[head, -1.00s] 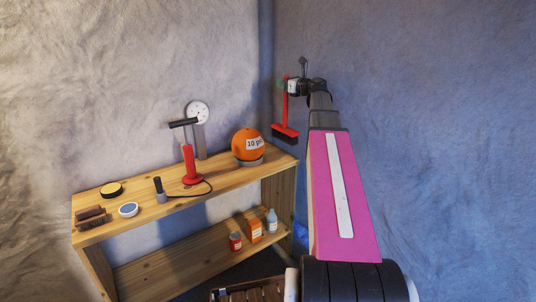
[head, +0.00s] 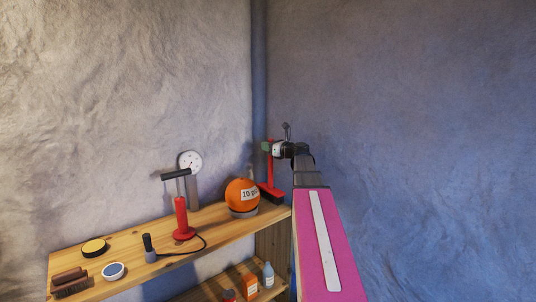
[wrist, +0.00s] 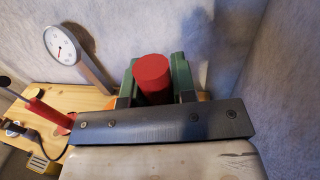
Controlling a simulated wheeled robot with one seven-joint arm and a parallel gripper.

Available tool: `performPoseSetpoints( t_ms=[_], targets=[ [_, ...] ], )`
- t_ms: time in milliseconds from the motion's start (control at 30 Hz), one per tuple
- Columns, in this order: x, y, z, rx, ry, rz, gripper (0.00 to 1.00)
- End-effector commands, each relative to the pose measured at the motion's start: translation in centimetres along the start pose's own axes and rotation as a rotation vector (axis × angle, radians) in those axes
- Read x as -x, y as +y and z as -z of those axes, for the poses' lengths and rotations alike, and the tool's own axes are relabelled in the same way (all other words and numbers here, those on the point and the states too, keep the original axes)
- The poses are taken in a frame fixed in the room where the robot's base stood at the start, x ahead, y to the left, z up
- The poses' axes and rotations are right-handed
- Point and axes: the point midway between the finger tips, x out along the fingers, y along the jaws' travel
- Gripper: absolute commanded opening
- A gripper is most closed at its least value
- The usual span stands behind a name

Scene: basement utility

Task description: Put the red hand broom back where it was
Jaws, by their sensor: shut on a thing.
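The red hand broom (head: 270,176) hangs upright from my gripper (head: 267,147), near the wall corner at the right end of the wooden shelf unit (head: 215,240). Its red head with dark bristles (head: 271,194) is low, beside the orange ball; I cannot tell whether it touches the shelf top. In the wrist view my gripper (wrist: 154,88) has its green fingers shut around the round red handle (wrist: 152,72). The lower part of the broom is hidden there.
A red pump (head: 182,215), a dial gauge (head: 190,163), a blue-topped tin (head: 113,271), a yellow-topped tin (head: 94,247) and brushes (head: 70,281) are to the left. Bottles stand below. Walls are close behind and right.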

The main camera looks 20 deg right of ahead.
Motion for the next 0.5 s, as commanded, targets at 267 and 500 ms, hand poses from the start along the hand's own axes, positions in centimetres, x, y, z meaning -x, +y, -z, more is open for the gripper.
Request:
performPoseSetpoints(
  t_ms=[267,500],
  targets=[
    [0.0,0.0,2.9,0.000,-0.001,0.000,0.01],
    [0.0,0.0,2.9,0.001,-0.001,0.000,0.01]
  ],
)
